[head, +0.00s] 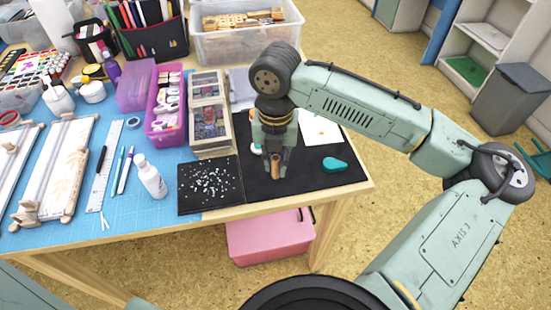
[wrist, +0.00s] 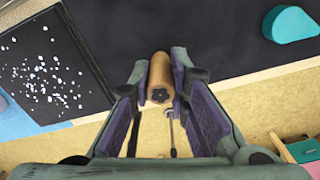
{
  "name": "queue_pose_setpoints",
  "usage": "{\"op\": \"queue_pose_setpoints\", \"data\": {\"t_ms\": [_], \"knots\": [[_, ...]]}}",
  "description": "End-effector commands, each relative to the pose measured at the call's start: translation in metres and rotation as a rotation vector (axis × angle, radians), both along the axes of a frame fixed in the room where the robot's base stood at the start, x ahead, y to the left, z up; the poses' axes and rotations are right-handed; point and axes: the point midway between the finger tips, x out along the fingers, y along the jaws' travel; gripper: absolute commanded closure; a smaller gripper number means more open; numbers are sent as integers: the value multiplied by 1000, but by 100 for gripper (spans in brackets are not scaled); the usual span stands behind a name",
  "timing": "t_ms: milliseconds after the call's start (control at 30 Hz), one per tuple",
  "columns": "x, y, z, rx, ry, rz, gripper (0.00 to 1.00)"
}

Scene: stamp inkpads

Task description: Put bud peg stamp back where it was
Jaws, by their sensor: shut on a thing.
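The bud peg stamp (wrist: 159,76) is a small light-brown wooden cylinder with a dark flower shape on the end that faces the wrist camera. My gripper (wrist: 160,92) is shut on it, one purple-padded finger on each side. In the head view my gripper (head: 277,172) points down over the front part of the black mat (head: 300,185), and the stamp (head: 276,159) shows as a small brown patch between the fingers. Whether the stamp touches the mat I cannot tell.
A teal teardrop-shaped piece (head: 335,164) lies right of my gripper. A white card (head: 321,131) lies behind it. A black tray with white bits (head: 209,207) is at left. A wooden box of inkpads (head: 211,139) stands behind the tray. The table's front edge is close.

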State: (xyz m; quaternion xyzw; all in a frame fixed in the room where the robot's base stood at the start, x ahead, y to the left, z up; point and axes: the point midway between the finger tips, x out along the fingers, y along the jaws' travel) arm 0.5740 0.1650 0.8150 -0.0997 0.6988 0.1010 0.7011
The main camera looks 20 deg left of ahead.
Motion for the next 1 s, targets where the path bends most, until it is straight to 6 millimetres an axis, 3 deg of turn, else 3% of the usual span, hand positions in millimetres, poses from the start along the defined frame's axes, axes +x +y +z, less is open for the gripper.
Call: {"op": "queue_pose_setpoints", "data": {"t_ms": [400, 433, 700, 1000], "knots": [[0, 0, -8, 1, 0, 0, 100], [0, 0, -7, 0, -1, 0, 82], [0, 0, -6, 0, -1, 0, 64], [0, 0, -5, 0, -1, 0, 63]]}}
